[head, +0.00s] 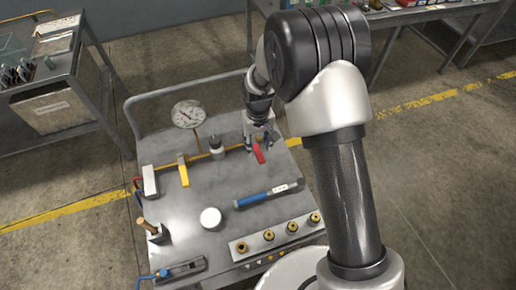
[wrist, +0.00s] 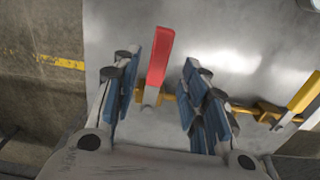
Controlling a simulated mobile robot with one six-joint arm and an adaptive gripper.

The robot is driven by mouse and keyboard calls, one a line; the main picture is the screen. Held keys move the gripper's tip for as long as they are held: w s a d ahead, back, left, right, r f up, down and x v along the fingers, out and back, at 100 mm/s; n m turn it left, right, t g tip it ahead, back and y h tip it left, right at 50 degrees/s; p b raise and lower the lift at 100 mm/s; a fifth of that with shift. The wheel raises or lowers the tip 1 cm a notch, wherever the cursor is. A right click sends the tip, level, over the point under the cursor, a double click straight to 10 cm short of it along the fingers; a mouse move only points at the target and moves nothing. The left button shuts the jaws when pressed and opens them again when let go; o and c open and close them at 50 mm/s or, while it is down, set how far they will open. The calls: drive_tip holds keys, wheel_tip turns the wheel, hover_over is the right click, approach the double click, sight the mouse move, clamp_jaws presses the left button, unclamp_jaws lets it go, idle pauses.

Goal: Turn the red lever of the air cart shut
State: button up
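The red lever (head: 259,154) sits on the yellow pipe (head: 232,149) at the back right of the air cart (head: 200,245). In the wrist view the red lever (wrist: 159,58) stands roughly square across the pipe (wrist: 243,109). My gripper (head: 260,139) is just above and behind the lever in the head view. In the wrist view my gripper (wrist: 163,70) is open, with one blue-padded finger on each side of the lever and gaps on both sides. The lever's far end reaches past the fingertips. Its depth relative to the fingers is hard to tell.
A yellow lever (head: 183,171) and a round gauge (head: 188,114) are left along the pipe. A blue-handled tool (head: 266,194), a white round cap (head: 210,218) and a block with brass fittings (head: 278,238) lie nearer. The cart's handle rail (head: 180,90) runs behind.

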wheel_tip(320, 180, up, 8)
drive_tip(key=shift+r, duration=0.1)
idle(0.6)
wheel_tip(320, 180, up, 10)
drive_tip(key=m+t, duration=0.1)
hover_over(258, 153)
drive_tip(key=s+d, duration=0.3)
drive_tip(key=d, duration=0.2)
drive_tip(key=s+d+r+m+t, duration=0.1)
drive_tip(key=s+d+r, duration=0.4)
drive_tip(key=s+r, duration=0.2)
drive_tip(key=s+d+r+m+t, duration=0.1)
drive_tip(key=s+d, duration=0.2)
drive_tip(key=s, duration=0.5)
drive_tip(key=s+d+r+m+t, duration=0.1)
drive_tip(key=s+d+r, duration=0.1)
drive_tip(key=s, duration=0.6)
drive_tip(key=shift+d+r+t, duration=0.3)
drive_tip(key=shift+d, duration=0.55)
